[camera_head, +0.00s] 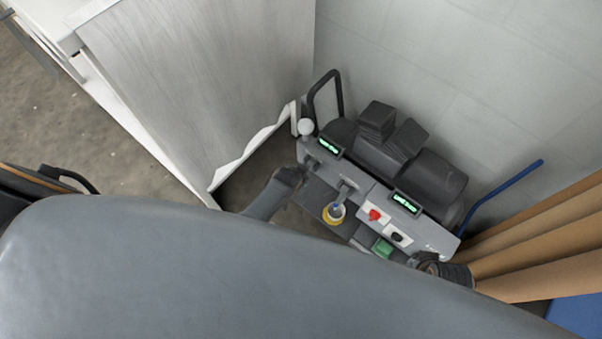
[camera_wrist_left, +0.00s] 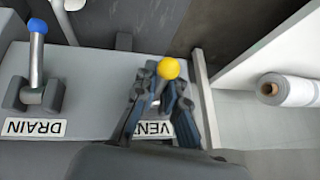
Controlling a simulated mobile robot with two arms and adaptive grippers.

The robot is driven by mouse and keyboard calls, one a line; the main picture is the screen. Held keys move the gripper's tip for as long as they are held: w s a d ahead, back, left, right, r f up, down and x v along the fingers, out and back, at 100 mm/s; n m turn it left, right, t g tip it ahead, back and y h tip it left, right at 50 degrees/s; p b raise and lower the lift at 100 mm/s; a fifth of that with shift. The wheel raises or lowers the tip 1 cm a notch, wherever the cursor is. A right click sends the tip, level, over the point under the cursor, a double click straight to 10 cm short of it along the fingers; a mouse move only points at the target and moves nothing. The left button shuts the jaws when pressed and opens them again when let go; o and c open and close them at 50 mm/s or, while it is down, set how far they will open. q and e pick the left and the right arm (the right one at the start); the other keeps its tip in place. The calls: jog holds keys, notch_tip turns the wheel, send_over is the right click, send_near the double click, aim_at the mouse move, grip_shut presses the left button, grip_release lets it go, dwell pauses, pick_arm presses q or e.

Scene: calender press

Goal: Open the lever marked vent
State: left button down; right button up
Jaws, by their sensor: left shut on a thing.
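The vent lever's yellow ball knob (camera_wrist_left: 169,69) shows in the left wrist view between the two fingers of my left gripper (camera_wrist_left: 160,95). The gripper is shut on the lever just below the knob. The VENT label (camera_wrist_left: 153,129) lies behind the fingers, upside down and partly covered. In the head view my left gripper (camera_head: 294,176) is at the left end of the machine's grey front panel (camera_head: 363,187) and hides the vent knob. A dark part at the panel's right end (camera_head: 445,272) may be my right gripper; its fingers are not clear.
The drain lever (camera_wrist_left: 37,52), with a blue knob, stands beside the vent lever; its DRAIN label (camera_wrist_left: 34,128) is readable. The panel also has a red switch (camera_head: 375,215) and lit displays (camera_head: 405,203). A white cabinet (camera_head: 200,80) stands close on the left. A white roll (camera_wrist_left: 288,90) lies nearby.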

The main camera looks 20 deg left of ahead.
pick_arm(q)
jog(key=shift+w+r, duration=0.15)
dwell(0.3)
jog(key=c, duration=1.4)
grip_release()
jog(key=shift+s, duration=0.2)
jog(key=shift+v, duration=5.9)
jog(key=shift+w+d, duration=0.1)
